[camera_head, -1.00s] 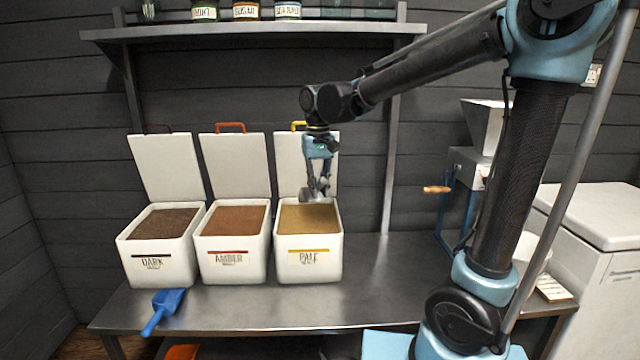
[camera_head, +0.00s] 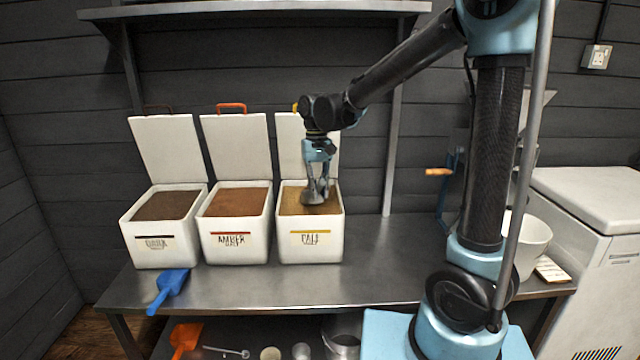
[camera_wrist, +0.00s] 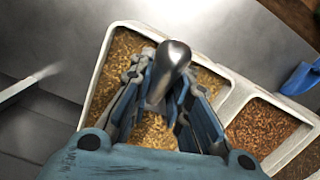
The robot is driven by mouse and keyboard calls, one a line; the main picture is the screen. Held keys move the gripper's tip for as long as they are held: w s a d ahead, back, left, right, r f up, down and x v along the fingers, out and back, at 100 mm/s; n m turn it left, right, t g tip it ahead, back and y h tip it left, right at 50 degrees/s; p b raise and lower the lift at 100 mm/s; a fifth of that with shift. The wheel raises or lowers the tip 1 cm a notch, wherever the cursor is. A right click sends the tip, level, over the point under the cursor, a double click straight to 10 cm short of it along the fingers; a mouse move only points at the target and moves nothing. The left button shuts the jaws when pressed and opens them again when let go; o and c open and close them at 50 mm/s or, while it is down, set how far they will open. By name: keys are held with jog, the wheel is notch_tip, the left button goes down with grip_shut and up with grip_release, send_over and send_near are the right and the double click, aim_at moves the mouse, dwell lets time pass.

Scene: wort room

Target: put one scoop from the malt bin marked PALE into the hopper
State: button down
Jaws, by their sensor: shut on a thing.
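The PALE bin (camera_head: 310,248) is white with a yellow stripe, its lid up, and holds golden grain (camera_head: 290,200). My gripper (camera_head: 316,190) points down over this bin, its fingers closed around a metal scoop. In the wrist view the scoop's rounded metal handle (camera_wrist: 173,58) shows between the fingers (camera_wrist: 163,100), above the pale grain (camera_wrist: 150,130). The scoop's bowl is mostly hidden, so I cannot tell whether it holds grain. The hopper (camera_head: 535,110) at the right is largely hidden behind my arm.
The AMBER bin (camera_head: 232,245) and DARK bin (camera_head: 158,250) stand open to the left. A blue scoop (camera_head: 170,285) lies at the bench's front edge. A white bucket (camera_head: 535,240) is at the right, and a shelf (camera_head: 260,10) runs above. The bench (camera_head: 390,265) right of PALE is clear.

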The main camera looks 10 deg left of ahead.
jog(key=shift+t+y, duration=0.4)
jog(key=shift+t, duration=0.4)
jog(key=shift+w+a+f, duration=0.4)
jog(key=shift+w+f, duration=0.4)
jog(key=shift+f, duration=0.05)
jog(key=shift+w+a+f, duration=0.45)
jog(key=shift+w+f, duration=0.4)
jog(key=shift+w+a+f, duration=0.4)
jog(key=shift+w+f, duration=0.4)
jog(key=shift+f, duration=0.05)
jog(key=shift+s+d+f+t+y, duration=0.35)
jog(key=shift+s+f+t, duration=0.2)
jog(key=shift+t, duration=0.25)
jog(key=shift+s+d+r+t+y, duration=0.35)
jog(key=shift+s+r+t, duration=0.2)
jog(key=shift+s+r, duration=0.45)
jog(key=shift+s+d+r+t+y, duration=0.2)
jog(key=shift+s+d+r+t, duration=0.4)
jog(key=shift+r, duration=0.65)
jog(key=shift+s+d+r+t+y, duration=0.3)
jog(key=shift+s+r+t, duration=0.15)
jog(key=shift+s+r, duration=0.55)
jog(key=shift+r, duration=0.1)
